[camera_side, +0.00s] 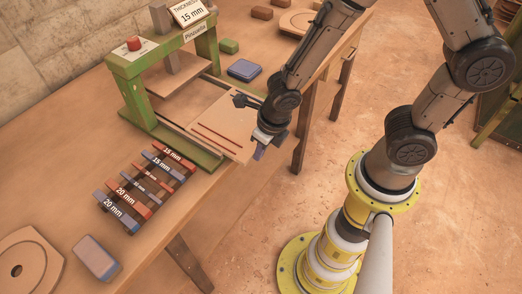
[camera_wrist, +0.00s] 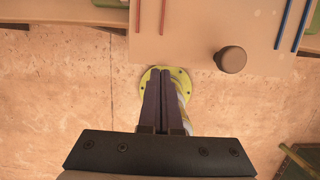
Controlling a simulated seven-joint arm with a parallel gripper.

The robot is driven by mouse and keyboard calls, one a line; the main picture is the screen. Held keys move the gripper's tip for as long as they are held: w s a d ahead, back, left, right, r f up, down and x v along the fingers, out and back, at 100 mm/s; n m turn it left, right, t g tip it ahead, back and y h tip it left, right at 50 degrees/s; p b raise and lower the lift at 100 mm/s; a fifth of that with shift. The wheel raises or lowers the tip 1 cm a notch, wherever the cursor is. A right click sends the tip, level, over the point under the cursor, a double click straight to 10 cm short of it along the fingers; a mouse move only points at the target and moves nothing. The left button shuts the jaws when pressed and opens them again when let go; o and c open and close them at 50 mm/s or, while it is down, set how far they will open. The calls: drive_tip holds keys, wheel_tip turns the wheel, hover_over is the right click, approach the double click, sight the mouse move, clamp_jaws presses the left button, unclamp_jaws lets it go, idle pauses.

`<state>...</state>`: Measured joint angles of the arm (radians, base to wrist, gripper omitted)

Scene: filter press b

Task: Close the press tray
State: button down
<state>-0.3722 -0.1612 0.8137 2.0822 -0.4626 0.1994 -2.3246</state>
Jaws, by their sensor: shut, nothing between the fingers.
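The green press (camera_side: 135,90) stands on the wooden table with a red button on top. Its tan tray (camera_side: 228,118) sticks out of the frame toward my arm, so it is open. Thin red strips lie on the tray. In the wrist view the tray (camera_wrist: 205,30) fills the top, with a round brown knob (camera_wrist: 230,60) at its near edge. My gripper (camera_side: 259,152) is at the tray's outer end, past the table edge. In the wrist view its dark fingers (camera_wrist: 165,72) are together and empty, left of the knob and apart from it. The knob is not clear in the side view.
A rack of red and blue spacer blocks (camera_side: 145,185) stands left of the press. A blue-grey block (camera_side: 97,258) and a round wooden plate (camera_side: 20,268) lie at lower left. A blue pad (camera_side: 244,69) and green block (camera_side: 229,46) lie behind the tray.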

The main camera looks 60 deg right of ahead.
sight(189, 121)
drive_tip(key=w, duration=2.4)
drive_tip(key=shift+w+r, duration=0.1)
